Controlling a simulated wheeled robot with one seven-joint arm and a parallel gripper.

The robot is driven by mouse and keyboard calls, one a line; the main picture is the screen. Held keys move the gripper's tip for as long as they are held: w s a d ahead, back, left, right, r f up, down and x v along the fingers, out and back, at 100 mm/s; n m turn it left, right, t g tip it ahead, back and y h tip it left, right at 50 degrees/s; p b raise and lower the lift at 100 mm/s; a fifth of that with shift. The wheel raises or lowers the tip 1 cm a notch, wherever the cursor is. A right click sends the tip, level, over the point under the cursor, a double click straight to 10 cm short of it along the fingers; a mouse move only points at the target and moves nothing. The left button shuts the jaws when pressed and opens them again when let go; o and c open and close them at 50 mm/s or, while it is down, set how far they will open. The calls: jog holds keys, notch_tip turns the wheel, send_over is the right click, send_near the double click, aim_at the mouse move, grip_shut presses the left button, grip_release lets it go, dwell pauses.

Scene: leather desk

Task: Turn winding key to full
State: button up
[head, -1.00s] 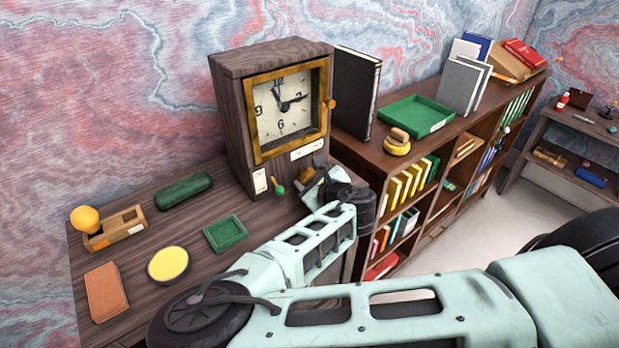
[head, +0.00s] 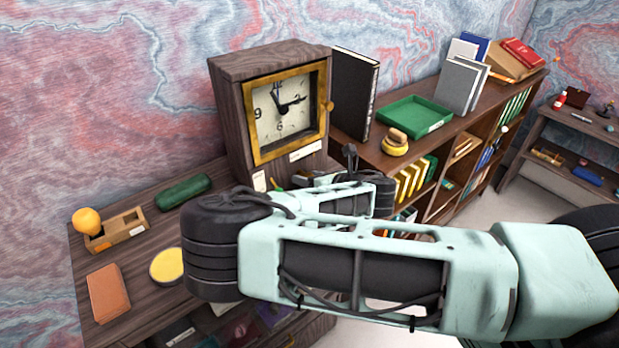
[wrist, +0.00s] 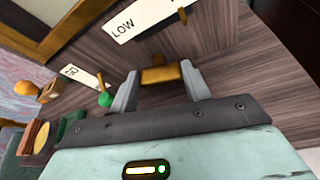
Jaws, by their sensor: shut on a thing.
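The wooden clock (head: 232,110) stands at the back of the desk, with a brass-framed dial. In the wrist view its front panel (wrist: 222,50) shows a brass winding key (wrist: 160,75) below a white label reading "LOW" (wrist: 135,20). A small brass pointer (wrist: 183,15) is by the label's right part, whose text is cut off. My gripper (wrist: 160,82) is shut on the key, one finger at each side. A green-knobbed lever (wrist: 105,98) is just left of the gripper, near a smaller label (wrist: 82,75). In the head view my arm hides the key.
The desk holds a green case (head: 184,192), a wooden holder with an orange-yellow ball (head: 87,221), a yellow disc (head: 166,266) and an orange-brown block (head: 108,293). A bookshelf (head: 450,140) with a green tray (head: 414,118) stands right of the clock.

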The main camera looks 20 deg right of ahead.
jog(key=shift+d+f+m+y, duration=0.1)
jog(key=shift+m+y, duration=0.8)
jog(key=shift+m, duration=0.5)
jog(key=shift+b, duration=0.3)
jog(key=o, duration=1)
jog(key=shift+c, duration=0.2)
